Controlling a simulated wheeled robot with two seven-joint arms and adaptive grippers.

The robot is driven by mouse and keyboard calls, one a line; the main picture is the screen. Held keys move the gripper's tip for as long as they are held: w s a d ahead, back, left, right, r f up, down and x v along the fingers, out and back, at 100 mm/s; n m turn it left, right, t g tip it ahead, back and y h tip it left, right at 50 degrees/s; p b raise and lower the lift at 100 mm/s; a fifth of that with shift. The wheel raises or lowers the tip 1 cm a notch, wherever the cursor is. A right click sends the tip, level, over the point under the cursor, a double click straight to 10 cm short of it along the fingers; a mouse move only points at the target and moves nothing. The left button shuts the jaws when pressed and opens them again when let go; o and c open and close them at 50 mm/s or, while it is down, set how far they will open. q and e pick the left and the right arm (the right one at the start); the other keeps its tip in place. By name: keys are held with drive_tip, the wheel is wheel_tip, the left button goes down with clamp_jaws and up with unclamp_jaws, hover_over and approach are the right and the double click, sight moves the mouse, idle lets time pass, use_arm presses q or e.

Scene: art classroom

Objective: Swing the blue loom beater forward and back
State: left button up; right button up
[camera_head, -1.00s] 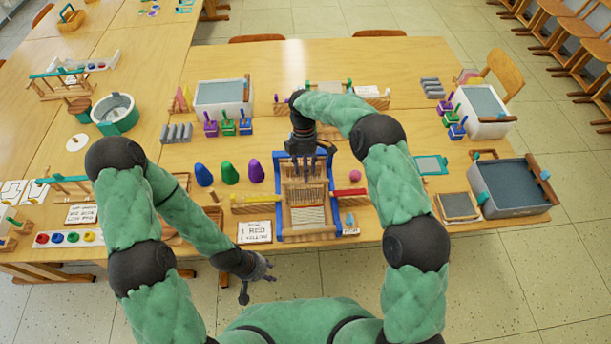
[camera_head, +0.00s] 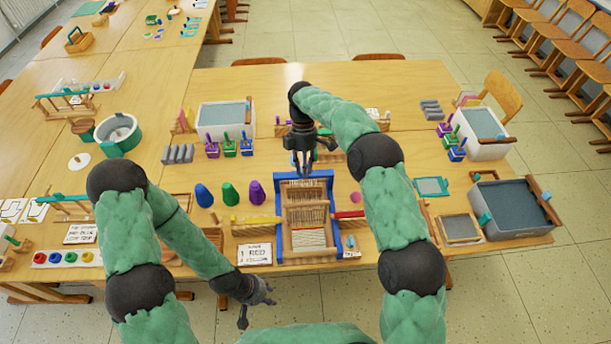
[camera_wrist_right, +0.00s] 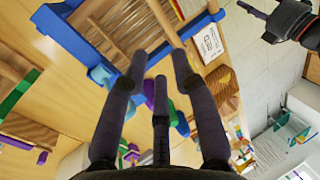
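The loom has a blue frame (camera_head: 336,232) and stands near the front edge of the table. Wooden crossbars and pale threads (camera_head: 308,238) lie inside it; I cannot clearly tell the beater from the other bars. My right gripper (camera_head: 303,172) points down at the loom's back edge, fingers apart and empty. In the right wrist view, its fingers (camera_wrist_right: 160,65) are spread below the blue frame (camera_wrist_right: 75,42), and a wooden bar (camera_wrist_right: 164,22) lies just beyond the tips. Whether they touch it is unclear. My left gripper (camera_head: 258,303) is open and empty, low before the table's front edge.
A printed card (camera_head: 254,254) lies left of the loom. Blue, green and purple cones (camera_head: 230,194) stand behind it. A yellow piece (camera_head: 256,220) and a red one (camera_head: 348,214) flank the frame. A grey-filled tub (camera_head: 510,208) stands at the right.

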drive_tip(key=a+f+t+y+b, duration=0.1)
drive_tip(key=a, duration=0.3)
drive_tip(key=s+a+f+n+t+y, duration=0.1)
drive_tip(key=a+f, duration=0.1)
drive_tip(key=a, duration=0.2)
drive_tip(key=s+a+f+t+y+b, duration=0.1)
drive_tip(key=a+f, duration=0.1)
drive_tip(key=a, duration=0.2)
drive_tip(key=shift+s+a+f+n+y+b, duration=0.15)
drive_tip(key=shift+a+n+y+b, duration=0.1)
drive_tip(key=shift+n+y+b, duration=0.05)
clamp_jaws()
drive_tip(key=s+a+f+t+y+b, duration=0.2)
drive_tip(key=s+a+t, duration=0.1)
drive_tip(key=a, duration=0.3)
drive_tip(key=m+t+h+b, duration=0.2)
drive_tip(key=t+h+b, duration=0.4)
drive_tip(key=t, duration=0.7)
approach(306, 203)
drive_tip(key=b+x, duration=0.5)
drive_tip(key=x, duration=0.1)
drive_tip(key=shift+w+f, duration=0.15)
drive_tip(key=shift+w, duration=0.05)
